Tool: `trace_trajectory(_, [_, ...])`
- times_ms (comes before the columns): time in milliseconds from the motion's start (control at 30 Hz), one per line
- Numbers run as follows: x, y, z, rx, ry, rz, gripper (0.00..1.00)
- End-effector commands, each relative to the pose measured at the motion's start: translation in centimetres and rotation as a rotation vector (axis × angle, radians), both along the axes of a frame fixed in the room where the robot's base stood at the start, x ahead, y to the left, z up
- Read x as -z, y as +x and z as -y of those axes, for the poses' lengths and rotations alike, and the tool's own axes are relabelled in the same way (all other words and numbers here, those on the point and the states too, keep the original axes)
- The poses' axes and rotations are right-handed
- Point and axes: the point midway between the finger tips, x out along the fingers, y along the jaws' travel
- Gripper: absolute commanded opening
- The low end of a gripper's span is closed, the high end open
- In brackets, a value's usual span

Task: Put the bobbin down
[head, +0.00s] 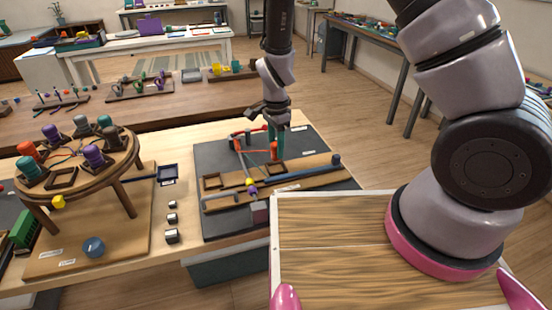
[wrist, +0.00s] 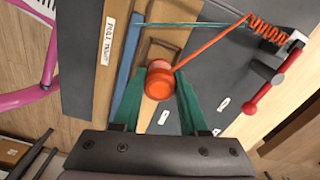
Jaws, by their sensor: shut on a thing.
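My gripper (wrist: 158,92) has green fingers shut on an orange bobbin (wrist: 158,80), seen end-on in the wrist view. In the head view the bobbin (head: 274,152) hangs below the wrist, over the dark mat (head: 222,150). An orange cord (wrist: 212,42) runs from it to an orange coil (wrist: 268,32). A square wooden frame (wrist: 160,48) lies just beyond the bobbin in the wrist view; it also shows in the head view (head: 277,168). I cannot tell whether the bobbin touches the frame or board. A second square frame (head: 212,182) is at the board's left.
A round braiding stand (head: 72,172) holds several coloured bobbins at the left. A blue bar (head: 303,174) lies along the wooden board. A red-handled tool (wrist: 272,85) is right of the gripper in the wrist view. Several small blocks (head: 172,218) sit left of the mat.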

Motion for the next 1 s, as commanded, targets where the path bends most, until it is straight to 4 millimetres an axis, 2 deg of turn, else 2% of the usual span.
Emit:
trace_trajectory(333, [3.8,0.0,0.0,-0.002,-0.001,-0.001,0.0])
trace_trajectory(833, [4.7,0.0,0.0,-0.003,0.001,0.002,0.0])
trace_trajectory(867, [4.7,0.1,0.0,-0.003,0.001,0.002,0.5])
trace_trajectory(900, [4.7,0.1,0.0,-0.003,0.001,0.002,0.66])
trace_trajectory(933, [4.7,0.1,0.0,-0.003,0.001,0.002,0.73])
trace_trajectory(1000, [4.7,0.0,0.0,-0.003,0.001,0.002,0.73])
